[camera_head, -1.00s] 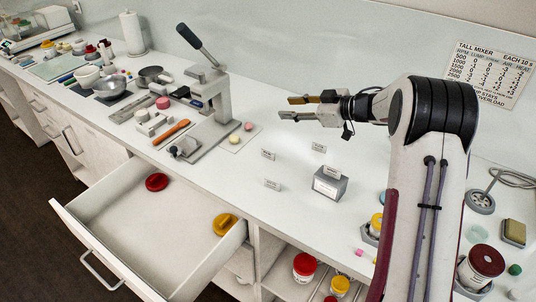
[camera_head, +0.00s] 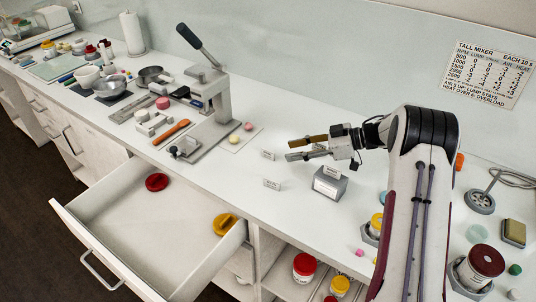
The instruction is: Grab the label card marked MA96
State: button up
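Several small white label cards stand on the counter; their print is too small to read, so I cannot tell which is MA96. One card (camera_head: 267,154) is just left of my gripper, another card (camera_head: 272,184) is nearer the front edge, and one card (camera_head: 332,171) is at the grey block (camera_head: 328,184). A further card is mostly hidden by my gripper's fingers. My gripper (camera_head: 290,149) is open, with its fingers pointing left above the counter. No card is visibly gripped.
A lever press (camera_head: 212,95) stands to the left with pink and cream discs by it. An open drawer (camera_head: 150,215) juts out in front, holding a red piece (camera_head: 157,182) and a yellow piece (camera_head: 226,224). Jars (camera_head: 485,262) stand at right.

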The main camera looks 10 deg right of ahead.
aim_at(268, 154)
jog(key=shift+x, duration=1.25)
jog(key=shift+a, duration=0.1)
jog(key=shift+w+a+f, duration=0.15)
jog(key=shift+w+a, duration=0.35)
jog(key=shift+a, duration=0.25)
jog(key=shift+w+a+f, duration=0.15)
jog(key=shift+w+a, duration=0.35)
jog(key=shift+a, duration=0.3)
jog(key=shift+x, duration=0.75)
grip_shut()
